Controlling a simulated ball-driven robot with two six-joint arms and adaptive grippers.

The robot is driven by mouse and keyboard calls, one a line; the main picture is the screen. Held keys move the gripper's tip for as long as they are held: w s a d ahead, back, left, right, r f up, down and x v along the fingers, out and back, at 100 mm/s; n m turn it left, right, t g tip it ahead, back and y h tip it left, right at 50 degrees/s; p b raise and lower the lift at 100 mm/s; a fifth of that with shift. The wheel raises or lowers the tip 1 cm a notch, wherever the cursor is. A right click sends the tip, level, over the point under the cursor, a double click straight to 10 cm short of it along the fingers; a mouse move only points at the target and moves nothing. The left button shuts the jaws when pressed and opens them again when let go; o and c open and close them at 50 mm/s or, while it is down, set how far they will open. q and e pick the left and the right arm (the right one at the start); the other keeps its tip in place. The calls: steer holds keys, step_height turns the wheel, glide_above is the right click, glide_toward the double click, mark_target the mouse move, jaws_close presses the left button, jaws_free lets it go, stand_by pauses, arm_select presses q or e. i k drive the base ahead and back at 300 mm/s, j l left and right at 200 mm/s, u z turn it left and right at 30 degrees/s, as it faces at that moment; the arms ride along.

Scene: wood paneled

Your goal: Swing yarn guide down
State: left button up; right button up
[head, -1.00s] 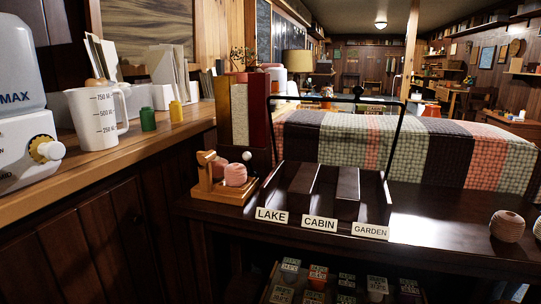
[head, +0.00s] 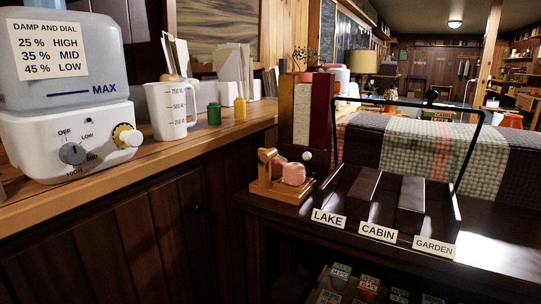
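A thin black frame (head: 471,150), which looks like the yarn guide, stands upright over a dark sorting tray (head: 337,205). Its top bar has a small dark knob (head: 432,96). The tray has slots labelled LAKE (head: 329,218), CABIN (head: 378,232) and GARDEN (head: 434,246). To its left, a small wooden stand (head: 266,160) holds pink yarn balls (head: 293,174) and has a white knob (head: 307,155). Neither of my grippers is in view.
On the wooden counter at left stand a humidifier-like machine (head: 64,90) with dials, a measuring jug (head: 169,112), and green (head: 213,114) and yellow (head: 239,108) jars. Tall books (head: 302,110) stand behind the tray. Labelled boxes (head: 368,284) sit below. A plaid blanket (head: 410,150) lies behind.

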mark_target(307, 157)
steer(key=i+l+u, duration=0.15)
steer(key=l+u, duration=0.2)
steer(key=i+l+u, duration=0.15)
steer(key=u, duration=0.25)
steer(key=l, duration=0.1)
